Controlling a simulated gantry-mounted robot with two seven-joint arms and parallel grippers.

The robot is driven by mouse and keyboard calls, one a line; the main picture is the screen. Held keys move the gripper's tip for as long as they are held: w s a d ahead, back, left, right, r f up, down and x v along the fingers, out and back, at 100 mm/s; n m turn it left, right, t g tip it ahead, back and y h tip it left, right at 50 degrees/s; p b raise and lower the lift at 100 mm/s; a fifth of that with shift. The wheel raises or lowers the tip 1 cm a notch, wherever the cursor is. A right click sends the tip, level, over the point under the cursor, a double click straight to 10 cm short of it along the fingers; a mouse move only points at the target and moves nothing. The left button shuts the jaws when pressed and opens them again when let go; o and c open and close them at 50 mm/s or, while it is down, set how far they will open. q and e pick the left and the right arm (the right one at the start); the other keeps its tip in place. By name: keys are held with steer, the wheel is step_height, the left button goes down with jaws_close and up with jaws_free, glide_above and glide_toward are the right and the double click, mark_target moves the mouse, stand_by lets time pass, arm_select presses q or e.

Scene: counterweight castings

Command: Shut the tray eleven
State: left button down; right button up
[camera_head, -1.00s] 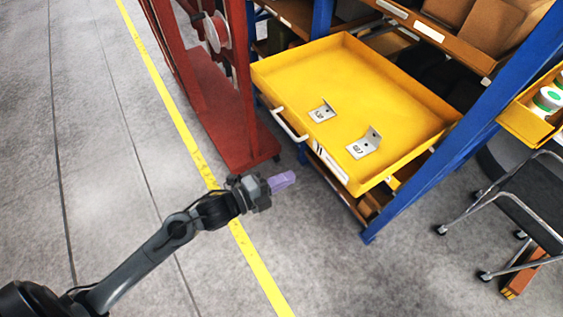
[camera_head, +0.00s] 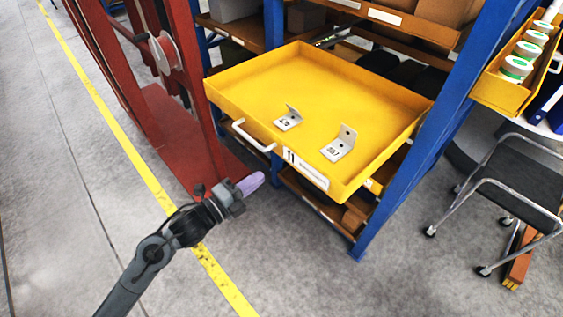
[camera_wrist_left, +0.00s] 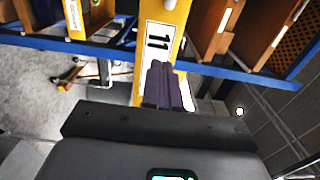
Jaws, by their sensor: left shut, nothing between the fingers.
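The yellow tray eleven (camera_head: 285,72) is pulled out of the blue-posted shelf in the head view. Its front bears a label "11" (camera_head: 305,168) and a white handle (camera_head: 253,136). Two grey angle brackets lie in it, one on the left (camera_head: 288,119) and one on the right (camera_head: 339,145). My left gripper (camera_head: 252,183) is shut and empty, in front of and below the handle, apart from the tray in the head view. In the left wrist view its purple fingers (camera_wrist_left: 163,88) overlap the tray front below the "11" label (camera_wrist_left: 158,40). My right gripper is not in view.
A red frame (camera_head: 165,130) stands left of the tray. A blue shelf post (camera_head: 412,150) is on its right, with a wheeled black stool (camera_head: 515,190) beyond. The floor in front is clear.

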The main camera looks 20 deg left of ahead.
mark_target(290, 155)
arm_select(q)
steer(key=x, duration=0.9)
steer(key=shift+w+d+b, duration=0.2)
steer(key=shift+b, duration=0.1)
steer(key=shift+w, duration=0.15)
